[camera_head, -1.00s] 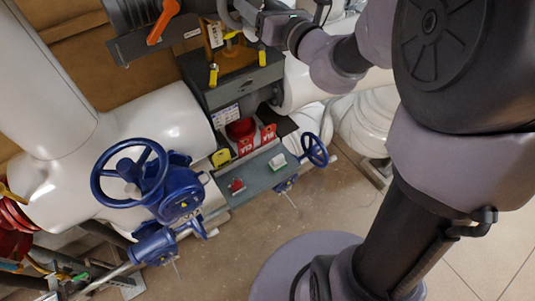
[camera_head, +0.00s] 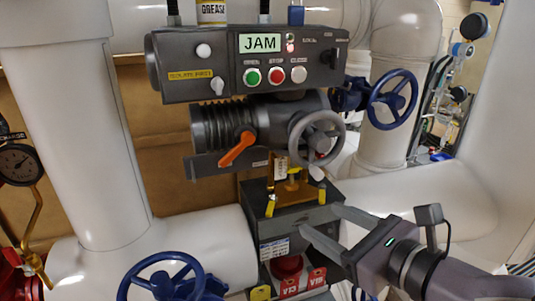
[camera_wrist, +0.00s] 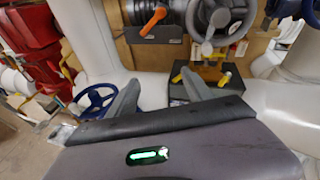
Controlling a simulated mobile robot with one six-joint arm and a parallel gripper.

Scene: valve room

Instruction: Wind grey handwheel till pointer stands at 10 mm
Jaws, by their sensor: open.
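The grey handwheel (camera_head: 319,139) sits on the right end of a dark grey actuator body (camera_head: 268,117), under the control box. It also shows at the top of the wrist view (camera_wrist: 222,18). My gripper (camera_head: 319,221) is open and empty, below the wheel and apart from it, its fingers pointing up and left. In the wrist view, the two fingers of my gripper (camera_wrist: 160,86) stand wide apart below the wheel. A brass-coloured plate (camera_head: 294,193) and a small white label lie below the wheel. I cannot make out the pointer or its reading.
The control box (camera_head: 207,70) shows "JAM" on its display (camera_head: 259,43) and has green, red and white buttons. An orange lever (camera_head: 236,150) juts out left of the wheel. Blue handwheels stand right (camera_head: 393,98) and lower left (camera_head: 160,284). Large white pipes flank the dark block below.

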